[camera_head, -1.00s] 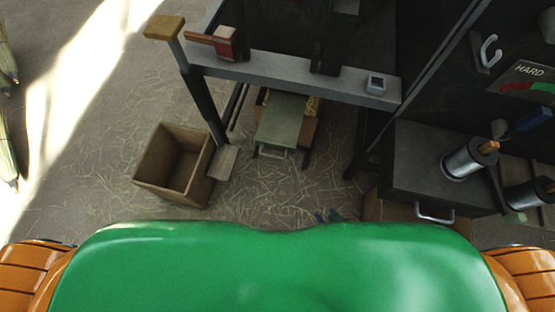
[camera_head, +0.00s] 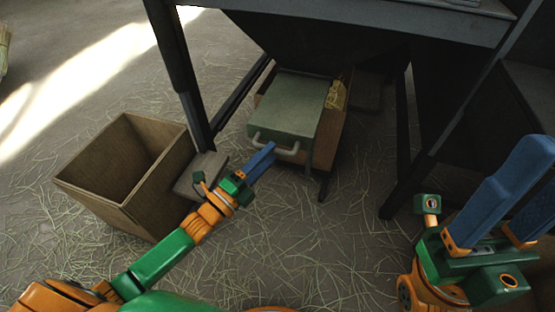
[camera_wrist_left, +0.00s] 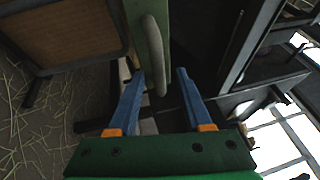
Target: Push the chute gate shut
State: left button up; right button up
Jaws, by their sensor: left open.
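The chute gate (camera_head: 285,105) is a grey-green plate with a pale bar handle (camera_head: 275,145) on its front edge. It sits over a wooden box below the bench.
An open wooden crate (camera_head: 175,185) stands left of my left gripper, with a small flat board (camera_head: 200,175) beside it. Dark bench legs (camera_head: 182,80) flank the gate, and the bench top (camera_head: 380,20) overhangs it. Straw litters the otherwise clear floor in front.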

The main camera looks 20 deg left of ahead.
pick_arm(q)
jog(key=shift+b+x, duration=0.35)
jog(key=shift+x, duration=1.05)
grip_shut()
jog(key=shift+f, duration=0.1)
